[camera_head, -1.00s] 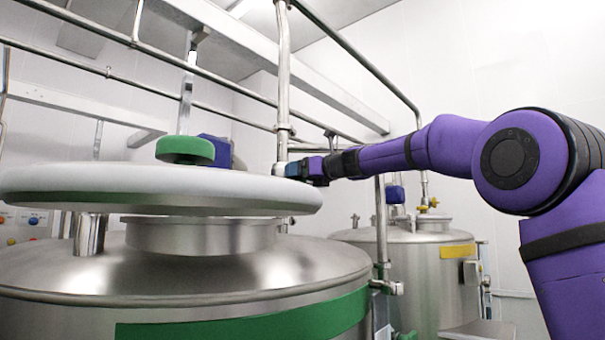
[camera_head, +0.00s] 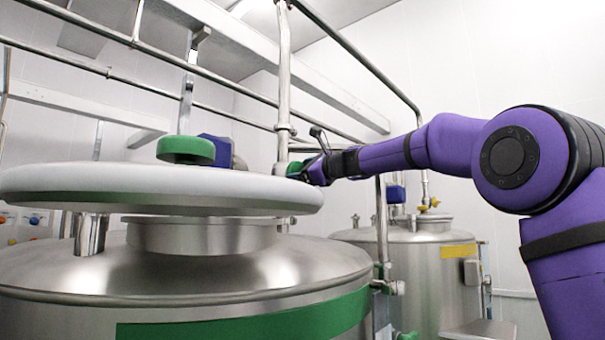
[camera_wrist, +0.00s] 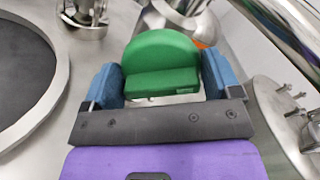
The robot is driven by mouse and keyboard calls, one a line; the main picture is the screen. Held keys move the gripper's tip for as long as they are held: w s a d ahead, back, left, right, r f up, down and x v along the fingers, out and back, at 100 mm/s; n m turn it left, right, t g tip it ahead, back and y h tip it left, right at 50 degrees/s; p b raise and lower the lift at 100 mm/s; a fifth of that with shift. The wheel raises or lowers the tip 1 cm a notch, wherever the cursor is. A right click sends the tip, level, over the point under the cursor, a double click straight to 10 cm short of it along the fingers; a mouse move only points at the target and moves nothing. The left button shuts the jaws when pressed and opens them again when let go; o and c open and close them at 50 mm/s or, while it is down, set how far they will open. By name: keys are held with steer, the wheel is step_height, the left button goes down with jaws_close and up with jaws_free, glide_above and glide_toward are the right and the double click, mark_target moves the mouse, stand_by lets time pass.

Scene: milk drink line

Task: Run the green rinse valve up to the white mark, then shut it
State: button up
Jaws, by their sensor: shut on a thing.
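The green rinse valve handle (camera_wrist: 162,62) shows in the wrist view as a rounded green grip with a small pale label low on its right. My gripper (camera_wrist: 160,75) has a blue finger on each side of it and is shut on it. In the head view my gripper (camera_head: 300,170) is at the far right end of the white tank lid, with a bit of the green handle (camera_head: 293,168) showing at its tip. I cannot make out the white mark in either view, and most of the valve body is hidden.
The large tank's white round lid (camera_head: 160,188) is close to the left of my gripper. A vertical steel pipe (camera_head: 283,90) rises behind it. A second tank (camera_head: 440,280) stands back right. A green knob (camera_head: 186,150) is above the lid.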

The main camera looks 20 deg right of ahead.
steer(key=shift+n, duration=1.3)
steer(key=shift+f, duration=0.1)
steer(key=o, duration=0.7)
steer(key=v, duration=1)
steer(key=shift+s+d, duration=0.2)
steer(key=shift+s, duration=0.15)
